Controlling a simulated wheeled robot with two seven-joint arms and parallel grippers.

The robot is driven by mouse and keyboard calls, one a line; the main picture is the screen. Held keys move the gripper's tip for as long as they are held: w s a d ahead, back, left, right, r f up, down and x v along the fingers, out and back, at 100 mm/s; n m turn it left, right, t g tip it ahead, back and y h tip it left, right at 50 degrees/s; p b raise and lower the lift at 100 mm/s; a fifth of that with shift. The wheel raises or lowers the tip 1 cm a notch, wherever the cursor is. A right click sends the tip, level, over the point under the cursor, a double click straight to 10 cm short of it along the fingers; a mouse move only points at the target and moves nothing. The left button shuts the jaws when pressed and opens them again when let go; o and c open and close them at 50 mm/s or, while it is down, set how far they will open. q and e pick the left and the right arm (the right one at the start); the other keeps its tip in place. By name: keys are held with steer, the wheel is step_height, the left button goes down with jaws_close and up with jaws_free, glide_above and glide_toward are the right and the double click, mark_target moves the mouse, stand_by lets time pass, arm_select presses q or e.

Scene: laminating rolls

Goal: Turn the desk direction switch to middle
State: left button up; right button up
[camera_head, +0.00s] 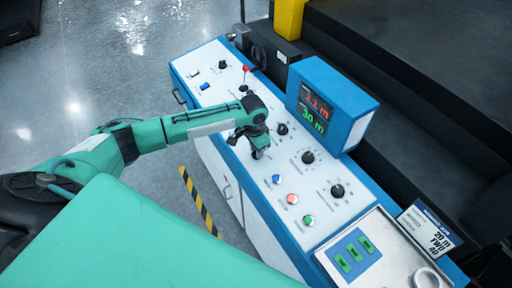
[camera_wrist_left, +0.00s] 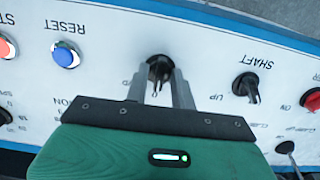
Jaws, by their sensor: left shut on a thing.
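My left gripper (camera_head: 259,153) reaches down onto the white control desk (camera_head: 238,172) from the left. In the left wrist view my left gripper (camera_wrist_left: 160,82) has its two fingers closed around a black knob, the direction switch (camera_wrist_left: 158,61). The fingers cover the sides of the knob, and its label is mostly hidden, so its pointer angle cannot be told. In the head view the gripper hides this knob. My right gripper is not in view.
The black SHAFT switch (camera_wrist_left: 246,86) sits close to the right of the fingers in the wrist view. A blue RESET button (camera_wrist_left: 66,56) is at the left. A metal tray (camera_head: 400,247) is at the near end.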

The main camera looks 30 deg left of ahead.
arm_select(q)
steer(key=shift+w+r, duration=0.1)
stand_by(0.3)
steer(key=o, duration=0.7)
steer(key=shift+c, duration=0.2)
steer(key=shift+r, duration=0.5)
step_height(320, 180, up, 13)
steer(key=b, duration=0.4)
steer(key=shift+s+a+f, duration=0.15)
steer(key=shift+s, duration=0.15)
